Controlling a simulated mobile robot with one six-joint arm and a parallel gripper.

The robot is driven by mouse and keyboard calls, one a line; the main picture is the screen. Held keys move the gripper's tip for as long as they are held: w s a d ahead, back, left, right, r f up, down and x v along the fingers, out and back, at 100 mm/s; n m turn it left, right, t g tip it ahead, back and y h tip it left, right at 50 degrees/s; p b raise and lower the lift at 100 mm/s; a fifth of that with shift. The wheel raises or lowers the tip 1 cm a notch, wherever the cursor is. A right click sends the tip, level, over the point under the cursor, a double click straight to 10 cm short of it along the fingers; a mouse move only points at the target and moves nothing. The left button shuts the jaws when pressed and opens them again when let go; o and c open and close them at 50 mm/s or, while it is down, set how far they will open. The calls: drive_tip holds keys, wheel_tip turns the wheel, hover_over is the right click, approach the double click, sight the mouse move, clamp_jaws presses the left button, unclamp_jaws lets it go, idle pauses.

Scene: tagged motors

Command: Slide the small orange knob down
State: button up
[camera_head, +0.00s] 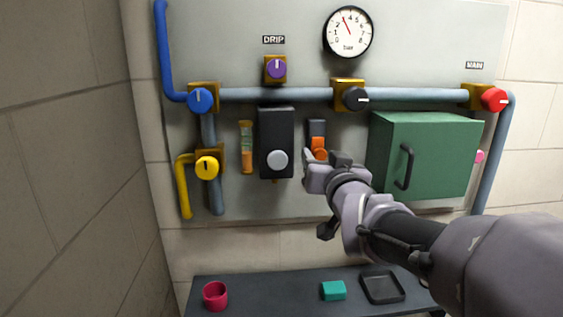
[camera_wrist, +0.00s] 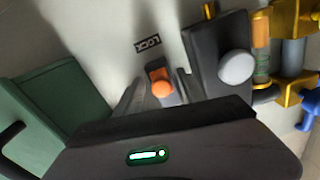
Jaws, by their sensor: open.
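The small orange knob (camera_head: 319,147) sits on a dark upright slide plate on the grey wall panel. In the head view a dark stretch of plate shows above it, and my gripper hides what lies below. In the wrist view, which is turned about upside down, the orange knob (camera_wrist: 162,88) shows whole, with a LOCK label (camera_wrist: 147,44) beyond it. My gripper (camera_head: 322,164) is at the slide, with its fingers apart. In the wrist view my gripper (camera_wrist: 158,90) has one finger on each side of the knob; contact cannot be told.
A black box with a round grey button (camera_head: 277,160) is close on the left. A green cabinet (camera_head: 424,155) with a dark handle juts out on the right. A pipe (camera_head: 300,94) with valves runs above. A shelf (camera_head: 245,300) below holds a red cup (camera_head: 215,295), teal block and tray.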

drive_tip(key=s, duration=1.7)
drive_tip(key=shift+s+d, duration=0.15)
drive_tip(key=shift+d, duration=0.2)
wheel_tip(320, 180, down, 15)
drive_tip(key=s+d+m+g+h+b, duration=0.2)
drive_tip(key=g+b, duration=0.1)
drive_tip(key=b, duration=0.6)
drive_tip(key=s+a+f+g+y+b, duration=0.1)
drive_tip(key=s+a+f+g+b, duration=0.1)
drive_tip(key=f, duration=0.7)
drive_tip(key=s+a+f+g+y+b, duration=0.1)
drive_tip(key=s+a+f+g+b, duration=0.1)
drive_tip(key=s+f+g+b, duration=0.2)
drive_tip(key=s+a+f+m+g+y+b, duration=0.1)
drive_tip(key=s+f+b, duration=0.6)
drive_tip(key=f, duration=0.9)
drive_tip(key=shift+s+a+f+g+b, duration=0.15)
drive_tip(key=shift+s+a+g+b, duration=0.2)
drive_tip(key=shift+a+g+b, duration=0.65)
drive_tip(key=shift+o, duration=0.2)
drive_tip(key=shift+d, duration=0.2)
